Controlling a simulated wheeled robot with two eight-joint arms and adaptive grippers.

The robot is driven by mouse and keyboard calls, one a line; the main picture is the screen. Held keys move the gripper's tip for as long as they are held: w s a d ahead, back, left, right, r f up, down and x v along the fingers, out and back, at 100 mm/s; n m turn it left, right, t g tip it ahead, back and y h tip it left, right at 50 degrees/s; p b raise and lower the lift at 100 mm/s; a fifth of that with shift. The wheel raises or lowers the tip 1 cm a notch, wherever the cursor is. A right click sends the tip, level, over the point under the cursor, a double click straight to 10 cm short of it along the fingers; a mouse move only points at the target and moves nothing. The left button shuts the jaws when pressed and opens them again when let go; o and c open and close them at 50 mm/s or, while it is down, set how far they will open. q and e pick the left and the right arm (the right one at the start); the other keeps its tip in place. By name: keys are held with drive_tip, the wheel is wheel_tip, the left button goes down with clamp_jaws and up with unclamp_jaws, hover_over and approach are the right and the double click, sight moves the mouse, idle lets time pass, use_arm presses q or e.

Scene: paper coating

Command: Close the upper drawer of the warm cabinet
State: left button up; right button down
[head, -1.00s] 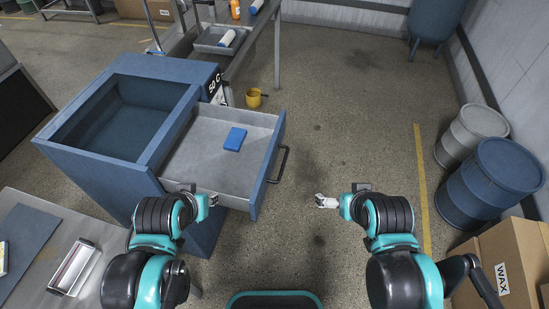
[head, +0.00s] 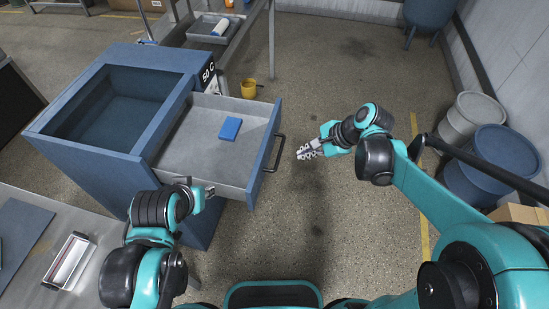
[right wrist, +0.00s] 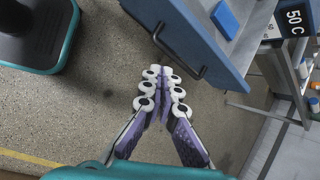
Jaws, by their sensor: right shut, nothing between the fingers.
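The upper drawer (head: 209,170) of the blue warm cabinet (head: 85,165) is pulled out to the right. A blue block (head: 230,128) lies inside it. The drawer's dark bar handle (head: 277,151) is on its front face, and the handle also shows in the right wrist view (right wrist: 181,68). My right gripper (head: 301,153) is shut and empty, a short way right of the handle and apart from it. In the right wrist view its fingers (right wrist: 164,76) point toward the drawer front. My left gripper (head: 208,191) is at the drawer's near side; its finger opening is too small to tell.
A grey worktable (head: 30,268) with a metal tray (head: 69,262) is at the lower left. A yellow cup (head: 249,89) stands behind the drawer. Barrels (head: 495,160) and a cardboard box (head: 520,214) are at the right. The floor right of the drawer is clear.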

sight(266, 160)
drive_tip(key=w+a+f+m+y+b, duration=0.1)
drive_tip(key=w+a+f+m, duration=0.1)
drive_tip(key=a+f, duration=0.1)
drive_tip(key=w+a+f+m+y+b, duration=0.1)
drive_tip(key=w+a+f, duration=0.1)
drive_tip(key=f, duration=0.2)
drive_tip(key=w+a+f+m+g+b, duration=0.1)
drive_tip(key=w+a+f+m+b, duration=0.1)
drive_tip(key=a+f, duration=0.1)
drive_tip(key=shift+w+a+f+m+y, duration=0.3)
drive_tip(key=shift+w+f+y, duration=0.1)
drive_tip(key=shift+f, duration=0.15)
drive_tip(key=w+a, duration=0.2)
drive_tip(key=a, duration=0.8)
drive_tip(key=w+a, duration=0.3)
drive_tip(key=a, duration=0.8)
drive_tip(key=w+a+p, duration=0.1)
drive_tip(key=w+a, duration=0.2)
drive_tip(key=a, duration=0.7)
drive_tip(key=shift+w+a, duration=0.2)
drive_tip(key=shift+a, duration=0.3)
drive_tip(key=shift+r, duration=0.1)
drive_tip(key=shift+a, duration=0.1)
